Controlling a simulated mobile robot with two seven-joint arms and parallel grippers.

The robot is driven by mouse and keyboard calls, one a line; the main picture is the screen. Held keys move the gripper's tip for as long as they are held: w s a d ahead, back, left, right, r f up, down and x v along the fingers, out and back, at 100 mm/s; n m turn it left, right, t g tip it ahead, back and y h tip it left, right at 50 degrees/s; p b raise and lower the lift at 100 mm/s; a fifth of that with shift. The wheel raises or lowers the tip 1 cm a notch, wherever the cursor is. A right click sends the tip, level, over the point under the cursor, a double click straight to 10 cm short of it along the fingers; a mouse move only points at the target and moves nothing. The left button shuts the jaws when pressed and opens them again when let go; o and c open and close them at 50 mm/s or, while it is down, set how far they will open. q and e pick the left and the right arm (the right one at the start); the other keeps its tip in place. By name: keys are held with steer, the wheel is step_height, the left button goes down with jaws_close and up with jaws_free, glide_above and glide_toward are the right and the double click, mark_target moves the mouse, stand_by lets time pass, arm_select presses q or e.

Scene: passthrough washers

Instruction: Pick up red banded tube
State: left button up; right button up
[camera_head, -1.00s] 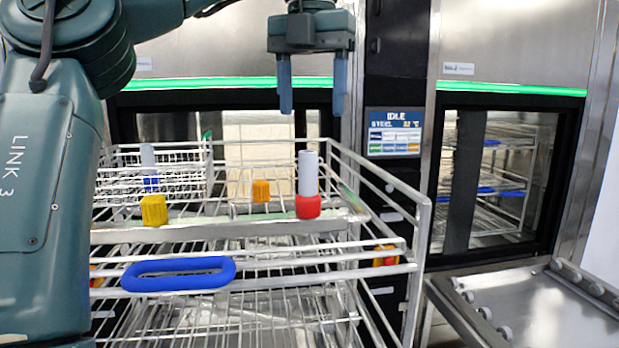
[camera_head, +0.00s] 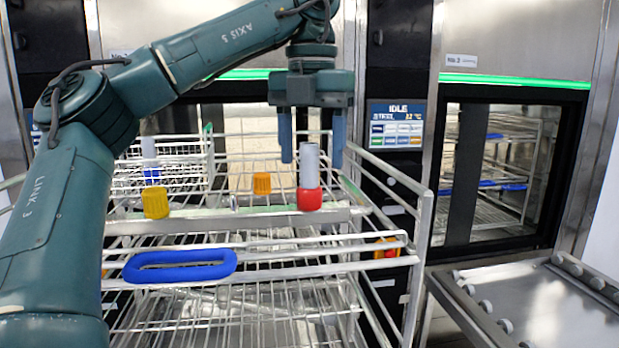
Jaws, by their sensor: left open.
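The red banded tube (camera_head: 309,172) is a grey cylinder with a red band at its base. It stands upright on the upper level of the wire rack (camera_head: 350,212), near the right side. My left gripper (camera_head: 312,158) points down, with its two fingers apart. In the picture the fingertips lie on either side of the tube's upper part. The fingers do not visibly touch the tube, and I cannot tell their exact depth against it. My right gripper is not in view.
A yellow cap (camera_head: 155,202) and an orange cap (camera_head: 262,184) are on the rack. A blue-banded tube (camera_head: 150,160) stands at the back left. A blue handle (camera_head: 180,266) is on the rack's front. A steel roller table (camera_head: 545,300) is at right, before a washer door (camera_head: 500,170).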

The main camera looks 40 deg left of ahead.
mark_target(309, 189)
arm_select(q)
step_height(309, 189, down, 4)
steer(key=shift+s+f, duration=0.15)
steer(key=shift+c, duration=0.4)
steer(key=c, duration=1)
steer(key=shift+r, duration=5)
